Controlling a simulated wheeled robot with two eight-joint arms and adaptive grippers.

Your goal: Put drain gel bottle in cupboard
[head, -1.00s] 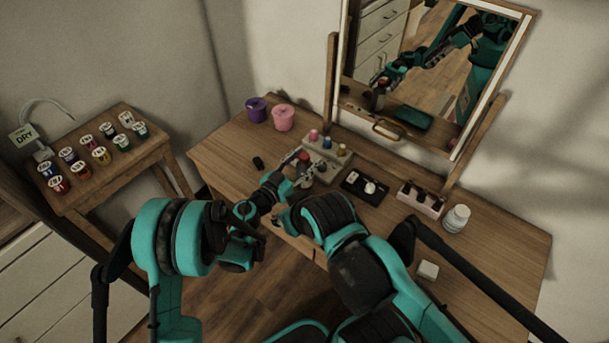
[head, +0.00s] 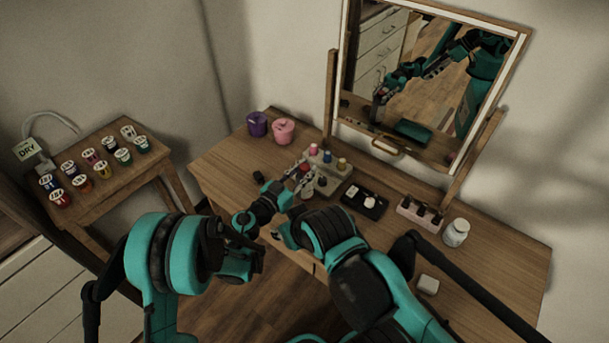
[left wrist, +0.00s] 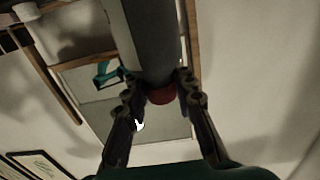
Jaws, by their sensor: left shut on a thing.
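My left gripper (head: 301,177) is over the wooden dressing table, at the front left of a small grey stand with several bottles. In the left wrist view, its fingers (left wrist: 160,100) are shut on a grey cylinder with a red end (left wrist: 161,95). The cylinder runs up out of the picture, and no label shows on it. I cannot tell whether it is the drain gel bottle. No open cupboard shows. My right gripper cannot be made out.
The dressing table (head: 225,160) carries purple (head: 257,124) and pink (head: 283,131) pots, a black tray (head: 358,205), a pink bottle holder (head: 407,213) and a white jar (head: 455,234). A mirror (head: 430,75) stands behind. Paint pots crowd a side table (head: 85,205); drawers (head: 40,290) are below left.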

